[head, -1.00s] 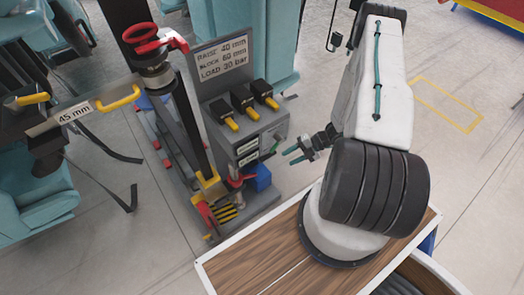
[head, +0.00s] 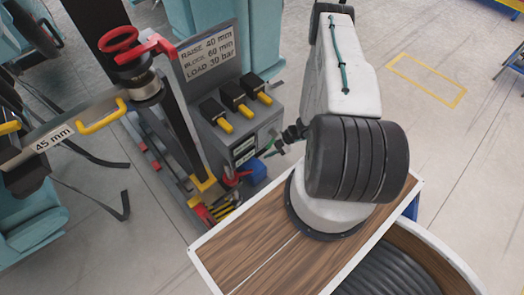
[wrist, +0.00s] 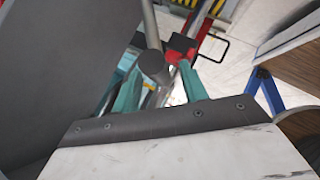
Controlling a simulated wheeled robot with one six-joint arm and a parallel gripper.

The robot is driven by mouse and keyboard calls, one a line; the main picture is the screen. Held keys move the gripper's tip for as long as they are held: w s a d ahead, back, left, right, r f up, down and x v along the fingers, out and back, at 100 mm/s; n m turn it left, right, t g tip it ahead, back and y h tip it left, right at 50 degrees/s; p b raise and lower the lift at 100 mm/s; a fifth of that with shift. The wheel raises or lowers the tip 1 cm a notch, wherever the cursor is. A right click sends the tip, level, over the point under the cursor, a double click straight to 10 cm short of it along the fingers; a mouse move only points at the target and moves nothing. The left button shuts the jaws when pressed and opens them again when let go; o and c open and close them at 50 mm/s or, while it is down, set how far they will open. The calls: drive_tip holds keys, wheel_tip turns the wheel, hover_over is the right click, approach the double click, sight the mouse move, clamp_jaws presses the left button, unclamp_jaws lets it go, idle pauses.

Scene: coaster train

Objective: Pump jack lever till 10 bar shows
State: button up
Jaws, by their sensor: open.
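My gripper (head: 272,150) is low at the console's right side, close to a blue block (head: 252,172). In the wrist view my gripper (wrist: 158,92) has its two teal fingers apart. A grey rod with a round end, apparently the jack lever (wrist: 152,66), shows in the gap between them, not clamped. Whether a finger touches it I cannot tell.
The console sign (head: 207,52) reads raise 40 mm, block 60 mm, load 30 bar. A bar marked 45 mm (head: 55,135) with yellow handles is at left. Straps lie on the floor at left. A large grey surface (wrist: 50,75) fills the wrist view's left side.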

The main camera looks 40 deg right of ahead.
drive_tip(key=shift+x, duration=1)
clamp_jaws()
drive_tip(key=s+f, duration=0.5)
drive_tip(key=shift+d, duration=0.15)
drive_tip(key=shift+f, duration=0.15)
unclamp_jaws()
drive_tip(key=v, duration=0.7)
drive_tip(key=shift+d+r, duration=0.25)
drive_tip(key=shift+d, duration=0.05)
